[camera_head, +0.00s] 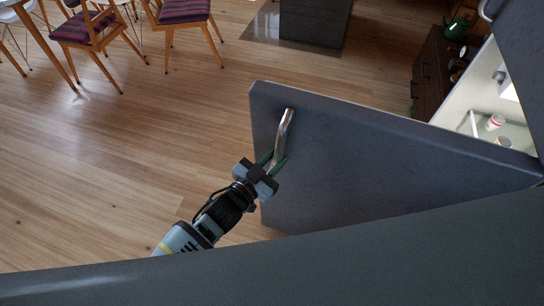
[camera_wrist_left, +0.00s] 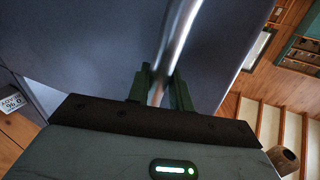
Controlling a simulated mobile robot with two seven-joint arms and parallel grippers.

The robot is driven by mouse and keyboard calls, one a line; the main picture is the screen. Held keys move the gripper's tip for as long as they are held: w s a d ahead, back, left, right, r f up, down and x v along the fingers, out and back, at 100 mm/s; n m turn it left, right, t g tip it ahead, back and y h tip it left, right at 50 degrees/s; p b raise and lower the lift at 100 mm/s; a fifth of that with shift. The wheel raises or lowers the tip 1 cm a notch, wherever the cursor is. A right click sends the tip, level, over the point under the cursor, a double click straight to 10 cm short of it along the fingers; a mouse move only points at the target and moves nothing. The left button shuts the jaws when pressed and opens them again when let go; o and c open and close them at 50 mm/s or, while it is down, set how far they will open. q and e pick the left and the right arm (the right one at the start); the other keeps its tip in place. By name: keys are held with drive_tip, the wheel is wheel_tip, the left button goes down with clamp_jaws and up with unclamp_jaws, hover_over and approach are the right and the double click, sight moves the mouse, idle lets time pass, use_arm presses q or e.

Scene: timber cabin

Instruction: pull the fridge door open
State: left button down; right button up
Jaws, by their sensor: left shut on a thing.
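The dark grey fridge door (camera_head: 360,165) stands swung out from the fridge in the head view, with a gap at the right showing the lit white interior (camera_head: 490,90). Its metal bar handle (camera_head: 285,130) is near the door's left edge. My left gripper (camera_head: 272,165) is shut on the lower part of this handle. In the left wrist view the two green-grey fingers (camera_wrist_left: 160,90) stand on either side of the shiny handle (camera_wrist_left: 177,40), with the dark door face (camera_wrist_left: 100,40) behind. My right gripper is in neither view.
Bare wooden floor (camera_head: 130,150) lies to the left of the door. Chairs with striped seats (camera_head: 85,28) stand at the upper left, and a dark block (camera_head: 315,20) at the top. A dark wood cabinet (camera_head: 432,70) is beyond the fridge. A dark grey surface (camera_head: 300,260) crosses the bottom.

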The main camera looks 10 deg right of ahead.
use_arm(q)
drive_tip(key=shift+s, duration=0.15)
idle(0.3)
drive_tip(key=c, duration=1.3)
unclamp_jaws()
drive_tip(key=v, duration=0.8)
drive_tip(key=shift+d, duration=0.1)
